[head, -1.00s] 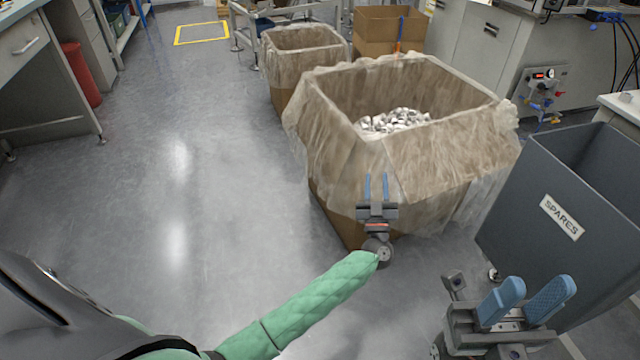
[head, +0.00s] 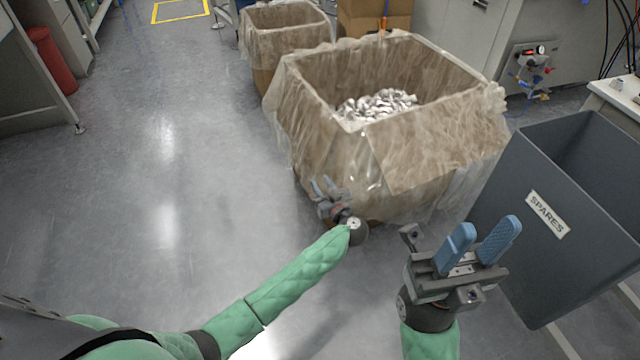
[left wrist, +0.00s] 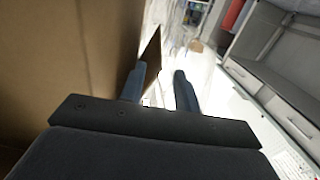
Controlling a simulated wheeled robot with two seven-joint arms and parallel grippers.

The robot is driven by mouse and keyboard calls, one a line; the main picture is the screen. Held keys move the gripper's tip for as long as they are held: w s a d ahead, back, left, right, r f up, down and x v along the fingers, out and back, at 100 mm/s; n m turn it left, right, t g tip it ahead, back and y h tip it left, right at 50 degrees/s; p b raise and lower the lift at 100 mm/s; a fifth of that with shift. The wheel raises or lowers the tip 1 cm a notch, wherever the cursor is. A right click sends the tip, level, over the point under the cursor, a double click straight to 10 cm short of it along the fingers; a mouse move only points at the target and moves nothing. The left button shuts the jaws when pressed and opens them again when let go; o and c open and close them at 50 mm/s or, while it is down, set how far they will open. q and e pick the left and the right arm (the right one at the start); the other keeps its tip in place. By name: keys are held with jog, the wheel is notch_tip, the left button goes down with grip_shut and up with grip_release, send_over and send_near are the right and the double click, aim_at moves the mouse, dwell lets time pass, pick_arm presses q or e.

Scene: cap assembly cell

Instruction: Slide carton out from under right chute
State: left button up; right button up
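A large brown carton (head: 330,140) lined with crumpled clear film stands on the floor, with shiny metal pieces (head: 375,106) inside. A smaller film-lined carton (head: 283,45) stands behind it to the left. I cannot make out a chute over either. My left gripper (head: 323,185) is at the large carton's near lower side, fingers tilted up and left. In the left wrist view its two blue fingers (left wrist: 157,85) are apart. A brown carton wall (left wrist: 65,60) fills the left, and a brown flap shows behind the fingers; contact is unclear. My right gripper (head: 487,235) is open and empty.
A grey bin marked SPARES (head: 500,185) stands at the right, close to my right gripper. Another brown carton (head: 372,18) is at the back. A red bin (head: 50,60) stands far left. The floor left of the large carton is clear.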

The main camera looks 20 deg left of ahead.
aim_at(312, 169)
pick_arm(q)
jog(key=shift+b+x, duration=1.15)
jog(key=shift+x, duration=2.75)
grip_shut()
